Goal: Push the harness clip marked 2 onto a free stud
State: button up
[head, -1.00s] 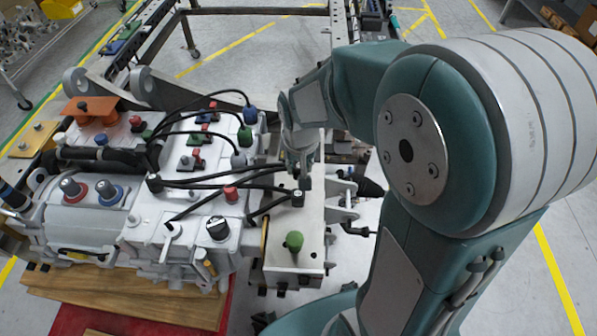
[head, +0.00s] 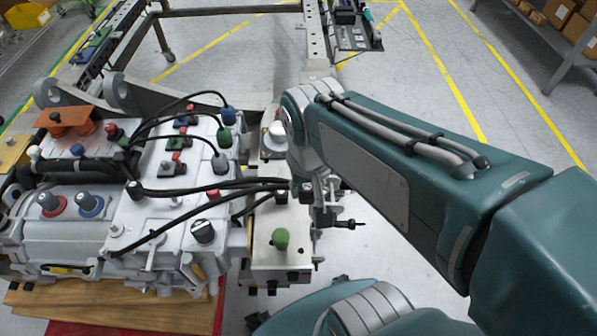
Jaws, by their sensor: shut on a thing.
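My gripper (head: 306,184) points down over the right end of the pale side plate (head: 262,257). It is shut on a small dark clip (head: 307,188) with a pale mark on its face; I take this as the harness clip, but the number is too small to read. Black harness cables run from the chassis on the left to the clip. Another small black piece (head: 281,197) sits on the plate just left of the gripper. I cannot make out which studs are free, and my wrist hides part of the plate behind.
The grey chassis (head: 150,215) with colored plugs and looping cables fills the left. A black-handled fitting (head: 345,224) sticks out right of the plate.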

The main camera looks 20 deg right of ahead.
dwell(0.3)
jog(key=w+a+r+n, duration=0.1)
jog(key=w+a+n, duration=0.2)
jog(key=w+a, duration=1.15)
jog(key=a+f+n, duration=0.1)
jog(key=a, duration=0.7)
jog(key=a+f+n, duration=0.1)
jog(key=a+f, duration=0.1)
jog(key=a, duration=0.6)
jog(key=a+f, duration=0.2)
jog(key=a, duration=0.6)
jog(key=shift+w+n+y, duration=0.3)
jog(key=shift+w+n, duration=0.05)
jog(key=shift+n, duration=0.05)
jog(key=shift+a+f, duration=0.1)
jog(key=shift+a, duration=0.15)
jog(key=shift+f, duration=0.15)
jog(key=shift+s+d+f, duration=0.1)
jog(key=shift+f, duration=1.8)
jog(key=shift+f, duration=0.1)
